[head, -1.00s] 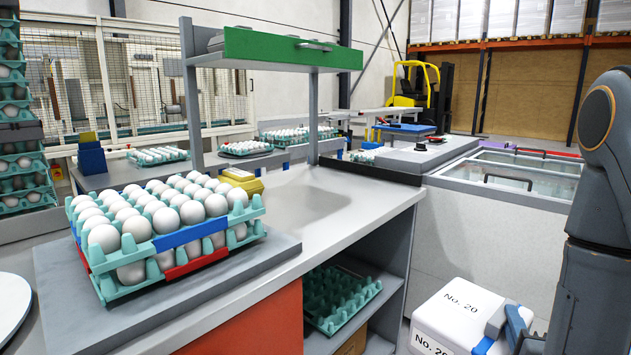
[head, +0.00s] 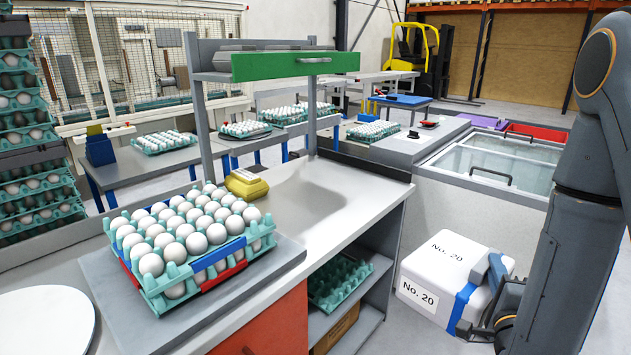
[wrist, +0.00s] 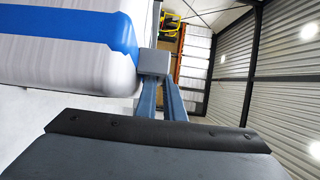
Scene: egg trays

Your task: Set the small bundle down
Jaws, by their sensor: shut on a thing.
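The small bundle is a white block (head: 418,268) with "No. 20" labels and a blue band, low at the right of the head view. My gripper (head: 484,284) is at its right side and is shut on it. In the wrist view the white bundle (wrist: 60,65) with its blue band fills the upper left, and the fingers of my gripper (wrist: 158,92) are against its edge. The bundle looks roughly level, beside the end of the workbench. What lies under it is hidden, so I cannot tell whether it touches anything.
A grey workbench (head: 310,200) holds a stack of teal egg trays (head: 165,300) and a yellow device (head: 246,184). Its shelf holds empty trays (head: 335,284). A glass-lidded chest (head: 500,165) stands behind the bundle. A bare strip of worktop lies right of the eggs.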

